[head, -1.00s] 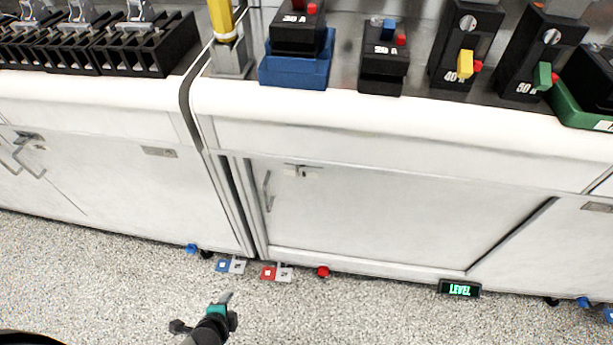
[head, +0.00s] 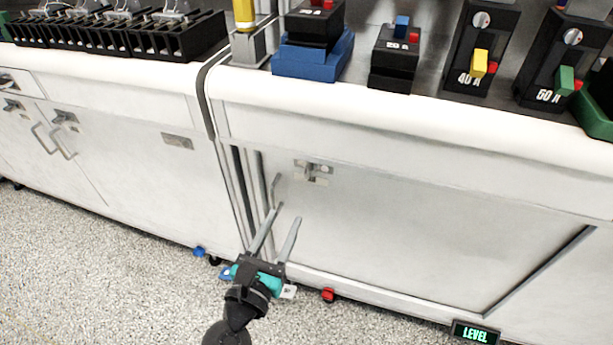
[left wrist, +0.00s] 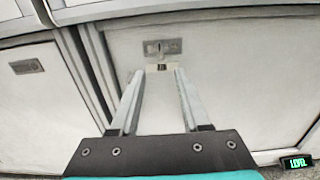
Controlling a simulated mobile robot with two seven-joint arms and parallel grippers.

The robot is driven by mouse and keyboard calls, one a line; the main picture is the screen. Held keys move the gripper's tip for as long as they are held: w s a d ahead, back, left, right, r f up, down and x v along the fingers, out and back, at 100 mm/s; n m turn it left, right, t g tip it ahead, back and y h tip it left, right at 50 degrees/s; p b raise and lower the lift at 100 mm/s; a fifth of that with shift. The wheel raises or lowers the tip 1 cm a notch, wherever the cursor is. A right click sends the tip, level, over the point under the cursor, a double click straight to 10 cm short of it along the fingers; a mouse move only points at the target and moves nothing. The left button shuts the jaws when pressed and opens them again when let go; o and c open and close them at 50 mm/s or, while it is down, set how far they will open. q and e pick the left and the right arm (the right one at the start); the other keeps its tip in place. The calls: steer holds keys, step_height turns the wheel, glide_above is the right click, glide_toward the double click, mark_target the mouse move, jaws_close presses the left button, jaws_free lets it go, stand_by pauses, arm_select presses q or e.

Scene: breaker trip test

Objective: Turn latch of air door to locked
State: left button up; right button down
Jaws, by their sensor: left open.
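The white air door (head: 400,225) is the cabinet front below the counter, and it looks closed. Its small metal latch (head: 313,171) sits near the door's upper left, with a short tab low on its plate. My left gripper (head: 286,213) is open and empty, its two long fingers pointing up toward the door below and left of the latch. In the left wrist view, the latch (left wrist: 161,47) appears just beyond and between the fingertips (left wrist: 160,69); contact cannot be told. My right gripper is not in view.
The counter edge (head: 400,115) juts above the door, with several breakers on top. Speckled floor is open at left.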

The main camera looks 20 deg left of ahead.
mark_target(306, 173)
arm_select(q)
steer(key=w, duration=1.4)
steer(key=shift+d, duration=0.25)
jaws_close()
